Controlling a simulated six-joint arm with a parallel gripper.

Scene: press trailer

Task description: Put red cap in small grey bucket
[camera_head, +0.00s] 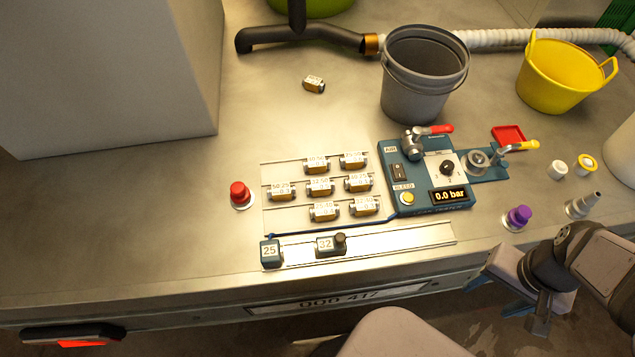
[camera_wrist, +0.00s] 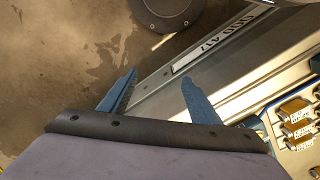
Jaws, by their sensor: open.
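The red cap (camera_head: 239,191) sits on a silver round base on the bench, left of the labelled blocks. The grey bucket (camera_head: 424,95) stands upright at the back of the bench, and its visible inside looks empty. My gripper (camera_head: 498,296) is at the lower right, by the bench's front edge, far from both. In the wrist view its two blue fingers (camera_wrist: 158,88) are apart with nothing between them. Neither the red cap nor the bucket shows in the wrist view.
Several labelled blocks (camera_head: 319,187) sit on rails mid-bench. A blue control panel (camera_head: 430,180) stands right of them. A purple cap (camera_head: 518,216) and a silver nozzle (camera_head: 582,205) are near my arm. A yellow tub (camera_head: 563,78) is at the back right. The bench left of the red cap is clear.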

